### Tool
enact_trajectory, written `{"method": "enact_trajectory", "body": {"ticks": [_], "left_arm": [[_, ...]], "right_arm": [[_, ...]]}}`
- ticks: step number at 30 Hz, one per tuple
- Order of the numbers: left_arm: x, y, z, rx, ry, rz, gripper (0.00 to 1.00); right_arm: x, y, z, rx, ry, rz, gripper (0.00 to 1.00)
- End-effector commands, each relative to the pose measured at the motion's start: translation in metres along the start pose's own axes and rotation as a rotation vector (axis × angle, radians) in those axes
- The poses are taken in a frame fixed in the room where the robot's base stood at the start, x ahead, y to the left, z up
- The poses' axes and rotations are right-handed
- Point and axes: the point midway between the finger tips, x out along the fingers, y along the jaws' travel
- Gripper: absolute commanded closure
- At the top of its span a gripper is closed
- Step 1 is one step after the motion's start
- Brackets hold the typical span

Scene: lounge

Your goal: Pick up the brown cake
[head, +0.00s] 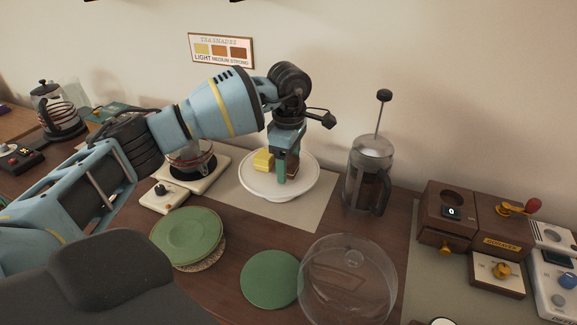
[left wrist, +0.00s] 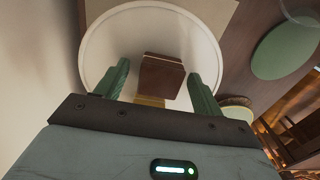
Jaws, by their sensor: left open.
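The brown cake (left wrist: 161,72) stands on the white cake stand (left wrist: 95,45), between the spread green fingers of my left gripper (left wrist: 160,82) in the left wrist view, with gaps on both sides. In the head view the left gripper (head: 285,168) points down over the stand (head: 258,187) and hides much of the brown cake (head: 294,167). A yellow cake (head: 263,160) is beside it; in the left wrist view the yellow cake (left wrist: 150,102) is partly hidden by the gripper body. My left gripper is open. My right gripper is not in view.
A French press (head: 368,175) stands right of the stand. A clear glass dome (head: 347,285), a green disc (head: 270,279) and stacked green plates (head: 187,238) lie in front. A white-based kettle (head: 190,160) is close on the left, partly behind my arm. A wall is behind.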

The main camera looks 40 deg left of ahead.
Motion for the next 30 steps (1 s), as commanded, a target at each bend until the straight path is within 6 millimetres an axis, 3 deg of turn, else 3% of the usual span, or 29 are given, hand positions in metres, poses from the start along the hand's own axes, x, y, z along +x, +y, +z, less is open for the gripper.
{"method": "enact_trajectory", "body": {"ticks": [5,16,25,30], "left_arm": [[0.000,0.000,0.000,-0.001,0.000,0.000,0.32],[0.000,0.000,0.000,-0.001,0.000,0.000,0.80],[-0.002,0.000,0.000,-0.001,-0.001,0.001,0.80],[-0.013,0.000,0.000,-0.001,-0.001,0.000,0.80]], "right_arm": [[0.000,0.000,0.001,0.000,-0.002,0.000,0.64],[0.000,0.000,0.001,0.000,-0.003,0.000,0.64],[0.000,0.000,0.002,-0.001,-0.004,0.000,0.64],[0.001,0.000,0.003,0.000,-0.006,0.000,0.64]]}}
